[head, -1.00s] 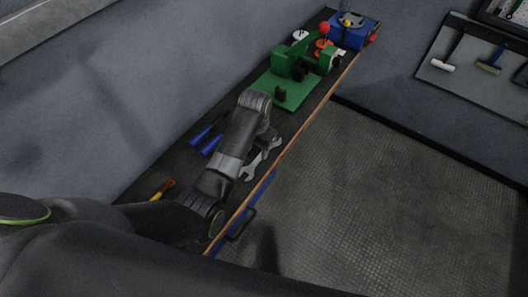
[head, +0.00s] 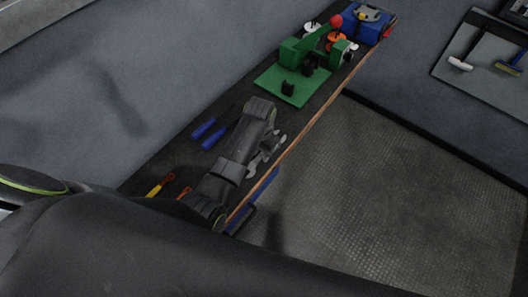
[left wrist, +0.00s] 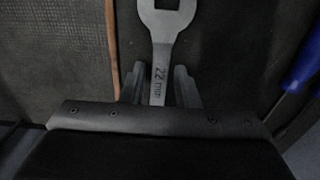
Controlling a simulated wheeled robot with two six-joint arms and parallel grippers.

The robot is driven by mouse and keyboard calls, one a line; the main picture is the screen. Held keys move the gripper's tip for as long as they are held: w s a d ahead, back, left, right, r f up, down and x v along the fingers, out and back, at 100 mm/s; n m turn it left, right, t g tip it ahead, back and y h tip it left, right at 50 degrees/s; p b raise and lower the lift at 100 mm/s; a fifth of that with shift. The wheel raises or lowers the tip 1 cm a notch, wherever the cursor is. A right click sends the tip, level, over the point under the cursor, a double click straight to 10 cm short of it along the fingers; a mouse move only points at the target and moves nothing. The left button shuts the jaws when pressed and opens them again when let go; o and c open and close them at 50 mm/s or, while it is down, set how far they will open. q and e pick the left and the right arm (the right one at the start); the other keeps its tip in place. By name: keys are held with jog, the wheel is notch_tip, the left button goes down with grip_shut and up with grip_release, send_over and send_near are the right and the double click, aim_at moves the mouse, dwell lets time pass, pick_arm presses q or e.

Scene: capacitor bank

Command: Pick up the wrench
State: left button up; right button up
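The grey wrench (head: 254,166) lies on the dark bench top near its front edge, partly hidden by my left arm in the head view. In the left wrist view the wrench (left wrist: 160,50) points away from the gripper, with its open jaw at the top and "22 mm" on its handle. My left gripper (left wrist: 157,78) is open, with one finger on each side of the handle. A gap shows on both sides. I cannot tell how high the fingertips are above the bench. My right gripper is not in view.
Two blue-handled screwdrivers (head: 209,134) lie left of my arm. A yellow-handled tool (head: 160,186) and an orange handle (head: 184,193) lie nearer. A wooden edge (head: 316,118) borders the bench.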

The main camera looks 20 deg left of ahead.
pick_arm(q)
grip_shut()
